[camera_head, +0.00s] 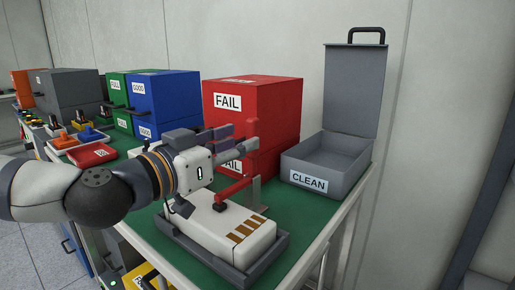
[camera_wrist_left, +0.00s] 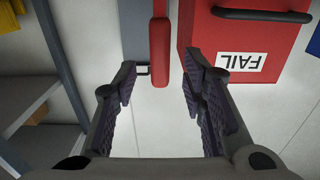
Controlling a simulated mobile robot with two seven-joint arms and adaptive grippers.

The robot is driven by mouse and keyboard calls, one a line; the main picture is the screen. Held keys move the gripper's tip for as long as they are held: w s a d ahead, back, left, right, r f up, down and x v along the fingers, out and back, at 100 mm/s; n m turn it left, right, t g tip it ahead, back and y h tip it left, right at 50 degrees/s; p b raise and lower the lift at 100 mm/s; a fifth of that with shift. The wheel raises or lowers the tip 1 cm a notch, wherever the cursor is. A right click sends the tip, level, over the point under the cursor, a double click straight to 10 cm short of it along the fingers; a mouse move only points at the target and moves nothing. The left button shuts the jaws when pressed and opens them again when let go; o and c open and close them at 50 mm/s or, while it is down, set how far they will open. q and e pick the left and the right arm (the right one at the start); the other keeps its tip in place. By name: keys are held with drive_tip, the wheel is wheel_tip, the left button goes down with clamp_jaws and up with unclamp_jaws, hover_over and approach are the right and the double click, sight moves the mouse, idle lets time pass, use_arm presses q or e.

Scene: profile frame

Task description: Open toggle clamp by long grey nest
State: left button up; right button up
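A long grey nest (camera_head: 268,262) lies on the green bench top and holds a cream block (camera_head: 218,232) with brown stripes. The toggle clamp's red arm (camera_head: 236,188) reaches over the block, its dark tip down on the block's top. The clamp's red handle (camera_head: 253,128) stands upright; it also shows in the left wrist view (camera_wrist_left: 160,45). My left gripper (camera_head: 248,143) is at the handle. In the left wrist view, its fingers (camera_wrist_left: 160,80) are open on either side of the handle's end, with gaps both sides. My right gripper is not in view.
Red FAIL boxes (camera_head: 280,105) stand close behind the gripper. An open grey CLEAN box (camera_head: 320,180) with its lid up stands to the right. Blue (camera_head: 165,100), green and grey boxes and small parts fill the bench's left. The front right bench strip is clear.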

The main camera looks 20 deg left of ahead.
sight(249, 135)
use_arm(q)
drive_tip(key=x, duration=0.5)
drive_tip(key=shift+r, duration=0.1)
drive_tip(key=shift+c, duration=0.3)
clamp_jaws()
